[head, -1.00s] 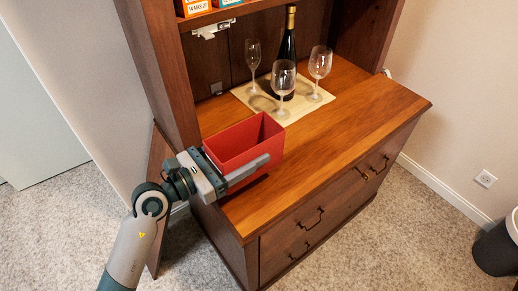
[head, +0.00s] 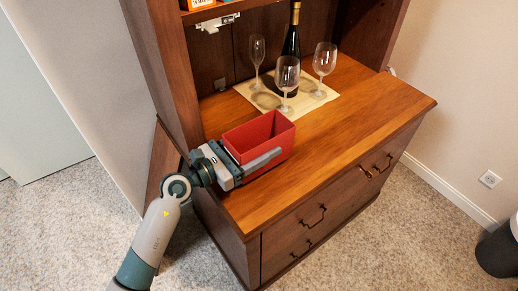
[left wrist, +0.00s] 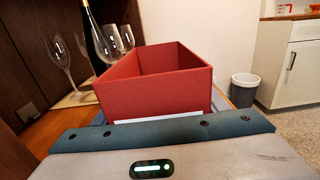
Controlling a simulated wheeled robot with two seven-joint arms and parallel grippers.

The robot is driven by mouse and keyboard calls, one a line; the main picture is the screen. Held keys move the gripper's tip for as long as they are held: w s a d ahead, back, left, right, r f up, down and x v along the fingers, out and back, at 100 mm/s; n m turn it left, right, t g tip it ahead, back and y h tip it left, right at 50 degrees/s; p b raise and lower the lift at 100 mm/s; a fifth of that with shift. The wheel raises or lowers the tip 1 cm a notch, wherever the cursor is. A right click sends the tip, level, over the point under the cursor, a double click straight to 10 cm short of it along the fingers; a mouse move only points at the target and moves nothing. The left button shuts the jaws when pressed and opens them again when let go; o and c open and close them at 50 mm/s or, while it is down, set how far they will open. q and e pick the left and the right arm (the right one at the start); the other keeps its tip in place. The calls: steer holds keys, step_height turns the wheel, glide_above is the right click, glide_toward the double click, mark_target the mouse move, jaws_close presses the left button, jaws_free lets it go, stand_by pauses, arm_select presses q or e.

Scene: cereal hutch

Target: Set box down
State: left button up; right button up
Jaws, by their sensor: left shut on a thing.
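The red open-topped box (head: 270,147) is at the left front part of the wooden hutch counter (head: 350,117). It looks upright and very low over the counter or on it; I cannot tell whether it touches. My left gripper (head: 258,162) comes in from the left and is shut on the box, with one grey finger along its front side. In the left wrist view the box (left wrist: 155,88) fills the middle, just beyond the gripper body. My right gripper is not in view.
Behind the box, several wine glasses (head: 286,76) and a dark bottle (head: 291,45) stand on a pale mat (head: 318,102). The hutch side panel (head: 165,70) rises close to my left arm. The counter right of the box is clear.

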arm_select(q)
step_height(320, 180, down, 2)
steer(key=shift+f, duration=0.3)
steer(key=o, duration=1.2)
steer(key=shift+c, duration=0.2)
steer(key=shift+r, duration=0.15)
steer(key=shift+s+a, duration=0.1)
